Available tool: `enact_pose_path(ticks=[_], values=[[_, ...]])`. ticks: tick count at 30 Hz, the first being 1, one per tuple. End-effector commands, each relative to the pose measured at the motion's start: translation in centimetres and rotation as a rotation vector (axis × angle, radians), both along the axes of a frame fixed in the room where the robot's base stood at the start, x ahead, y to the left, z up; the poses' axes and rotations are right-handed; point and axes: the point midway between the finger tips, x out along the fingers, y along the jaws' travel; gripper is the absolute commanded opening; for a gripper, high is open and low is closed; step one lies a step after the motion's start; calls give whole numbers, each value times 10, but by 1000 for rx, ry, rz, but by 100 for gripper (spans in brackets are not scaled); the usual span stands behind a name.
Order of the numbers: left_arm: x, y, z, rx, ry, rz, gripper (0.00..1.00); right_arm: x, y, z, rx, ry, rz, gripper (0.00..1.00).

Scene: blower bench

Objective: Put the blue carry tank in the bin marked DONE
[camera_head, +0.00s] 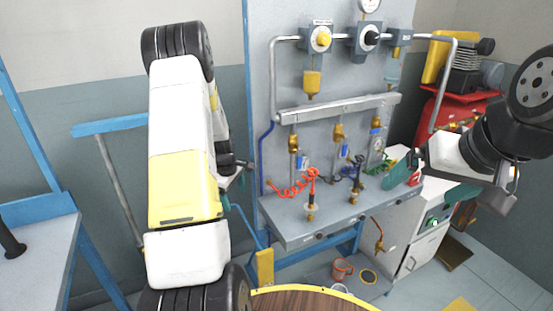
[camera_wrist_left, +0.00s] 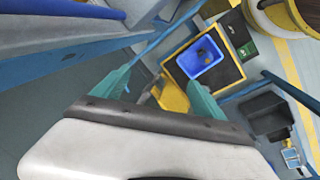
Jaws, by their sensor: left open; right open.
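I cannot pick out a blue carry tank for certain. In the left wrist view, an open blue container (camera_wrist_left: 205,65) with something brownish in it sits on a dark surface with a yellow edge. I cannot read any DONE mark. My left gripper (camera_wrist_left: 160,88) is open in that view, its teal fingers apart and nothing between them; the blue container is beyond them, to the upper right. In the head view my own left arm mostly hides that gripper. My right gripper (camera_head: 430,184) is open and empty in front of the right end of the blower bench.
The grey bench (camera_head: 340,215) carries pipes, valves and coiled hoses. A white cabinet (camera_head: 425,240) and a red machine (camera_head: 450,110) stand at right. A round wooden top (camera_head: 310,302) is at the bottom. A black bin (camera_wrist_left: 266,115) shows in the wrist view.

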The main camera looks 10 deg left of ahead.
Motion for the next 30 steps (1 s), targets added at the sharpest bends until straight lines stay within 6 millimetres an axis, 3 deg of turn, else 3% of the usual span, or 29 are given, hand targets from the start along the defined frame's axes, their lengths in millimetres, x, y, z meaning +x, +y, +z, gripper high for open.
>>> enact_pose_path(ticks=[1,6,11,15,22,30], values=[[0,-11,32,10,-25,-57,82,0,0,0,0,0,0,97],[-17,-50,118,45,-87,-267,82,0,0,0,0,0,0,97],[-48,-86,187,86,-147,-466,82,0,0,0,0,0,0,97],[-85,-117,237,127,-199,-641,82,0,0,0,0,0,0,97],[-158,-159,295,211,-290,-927,82,0,0,0,0,0,0,97],[-241,-191,321,318,-380,-1220,82,0,0,0,0,0,0,97]])
